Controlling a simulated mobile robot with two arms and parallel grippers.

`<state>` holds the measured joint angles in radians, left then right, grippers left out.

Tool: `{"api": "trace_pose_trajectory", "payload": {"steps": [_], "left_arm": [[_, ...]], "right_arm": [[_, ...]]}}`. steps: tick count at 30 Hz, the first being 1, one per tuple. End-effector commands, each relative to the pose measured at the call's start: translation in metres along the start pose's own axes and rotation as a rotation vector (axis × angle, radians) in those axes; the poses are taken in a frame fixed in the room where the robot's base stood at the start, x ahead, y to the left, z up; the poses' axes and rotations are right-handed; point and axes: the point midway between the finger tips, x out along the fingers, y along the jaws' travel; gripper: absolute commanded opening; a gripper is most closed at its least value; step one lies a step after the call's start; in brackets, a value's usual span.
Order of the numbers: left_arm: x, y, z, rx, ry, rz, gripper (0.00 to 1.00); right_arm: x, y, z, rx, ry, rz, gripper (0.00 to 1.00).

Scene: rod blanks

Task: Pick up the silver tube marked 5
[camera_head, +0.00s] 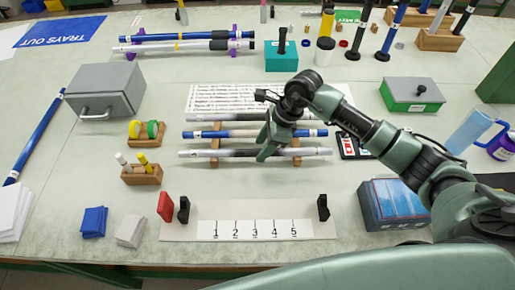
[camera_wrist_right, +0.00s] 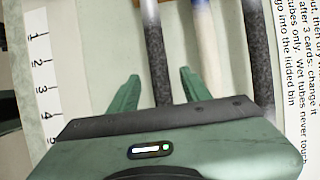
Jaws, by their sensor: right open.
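Three tubes lie side by side on wooden supports in the middle of the table. The front tube (camera_head: 215,154) is silver with a dark stretch, the middle tube (camera_head: 225,134) is blue and white, and the back tube (camera_head: 215,117) is silver with a dark stretch. I cannot read a 5 on any of them. My right gripper (camera_head: 264,150) is over the front tube and hides part of it. In the right wrist view, its open fingers (camera_wrist_right: 160,76) lie on either side of the front tube (camera_wrist_right: 153,25), with no visible grip. My left gripper is not in view.
A board with a strip numbered 1 to 5 (camera_head: 255,230) lies in front, with black and red blocks at its ends. A printed sheet (camera_head: 235,97) lies behind the tubes. More tubes (camera_head: 185,48) rest on purple holders at the back. A grey box (camera_head: 105,90) stands left.

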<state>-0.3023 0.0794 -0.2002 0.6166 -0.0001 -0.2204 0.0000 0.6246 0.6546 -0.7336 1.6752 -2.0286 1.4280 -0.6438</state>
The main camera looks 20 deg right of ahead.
Motion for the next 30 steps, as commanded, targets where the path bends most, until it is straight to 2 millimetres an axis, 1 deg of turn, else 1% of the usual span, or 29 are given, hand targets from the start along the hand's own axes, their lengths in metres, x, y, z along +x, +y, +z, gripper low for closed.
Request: {"api": "trace_pose_trajectory", "payload": {"steps": [1, 4, 10, 11, 12, 14, 15, 16, 26, 30], "left_arm": [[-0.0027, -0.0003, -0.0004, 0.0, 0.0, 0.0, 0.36], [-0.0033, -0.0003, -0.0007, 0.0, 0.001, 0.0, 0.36], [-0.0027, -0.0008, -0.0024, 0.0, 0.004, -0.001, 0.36], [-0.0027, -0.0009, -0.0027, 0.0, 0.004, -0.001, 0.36], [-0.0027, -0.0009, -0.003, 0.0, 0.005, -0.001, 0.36], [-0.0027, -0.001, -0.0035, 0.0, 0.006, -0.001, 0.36], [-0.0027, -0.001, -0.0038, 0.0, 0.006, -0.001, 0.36], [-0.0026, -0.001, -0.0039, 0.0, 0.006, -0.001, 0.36], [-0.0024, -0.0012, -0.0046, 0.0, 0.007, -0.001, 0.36], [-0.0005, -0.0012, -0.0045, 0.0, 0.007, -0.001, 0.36]], "right_arm": [[0.0056, 0.0007, 0.0007, 0.002, 0.0, 0.003, 0.48], [0.0119, 0.0003, 0.0004, 0.001, -0.001, 0.0, 0.48], [0.0132, 0.0, 0.0, 0.0, -0.001, -0.001, 0.48], [0.0131, 0.0, 0.0, 0.0, -0.001, -0.001, 0.45], [0.013, 0.0, 0.0, 0.0, -0.001, -0.001, 0.34], [0.0129, 0.0, 0.0, 0.0, -0.001, -0.001, 0.17], [0.0129, -0.0001, 0.0001, 0.0, -0.001, -0.001, 0.06], [0.0128, 0.0, 0.0001, 0.0, -0.001, -0.001, 0.0], [0.0115, -0.0004, 0.0008, 0.0, -0.002, -0.002, 0.0], [0.0047, -0.0009, 0.0037, -0.001, -0.002, -0.003, 0.0]]}}
